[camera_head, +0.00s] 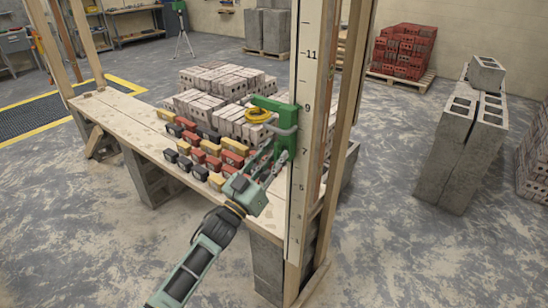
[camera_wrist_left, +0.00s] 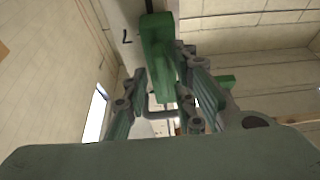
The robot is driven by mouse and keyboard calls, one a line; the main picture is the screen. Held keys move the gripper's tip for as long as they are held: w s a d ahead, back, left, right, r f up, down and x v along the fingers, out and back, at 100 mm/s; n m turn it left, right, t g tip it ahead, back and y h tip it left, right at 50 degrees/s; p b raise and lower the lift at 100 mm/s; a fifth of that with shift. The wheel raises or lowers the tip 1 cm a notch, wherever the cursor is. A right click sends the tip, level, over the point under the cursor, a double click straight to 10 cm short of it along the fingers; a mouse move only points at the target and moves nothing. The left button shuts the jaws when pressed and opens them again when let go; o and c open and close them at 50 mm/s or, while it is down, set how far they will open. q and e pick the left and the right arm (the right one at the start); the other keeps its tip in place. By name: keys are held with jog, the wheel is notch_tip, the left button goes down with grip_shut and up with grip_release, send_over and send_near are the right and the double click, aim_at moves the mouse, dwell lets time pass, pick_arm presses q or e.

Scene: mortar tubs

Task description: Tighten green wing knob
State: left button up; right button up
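A green clamp (camera_head: 284,116) sits on the white numbered pole (camera_head: 297,190), with a grey band across it. In the left wrist view a green block (camera_wrist_left: 158,50) of this clamp is ahead, with a bent grey bar (camera_wrist_left: 160,113) below it. I cannot tell which part is the wing knob. My left gripper (camera_head: 273,158) reaches up to the clamp's underside. In the left wrist view its fingers (camera_wrist_left: 162,75) are spread, with the green block showing between and beyond the tips. Contact cannot be made out. My right gripper is in neither view.
A yellow coil (camera_head: 257,115) hangs at the clamp's left. A plank bench (camera_head: 140,125) on concrete blocks holds several coloured small blocks (camera_head: 205,152) behind my left arm. Wooden posts (camera_head: 343,120) stand close to the pole. Grey blocks (camera_head: 450,150) stand right; floor between is clear.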

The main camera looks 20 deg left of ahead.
pick_arm(q)
grip_shut()
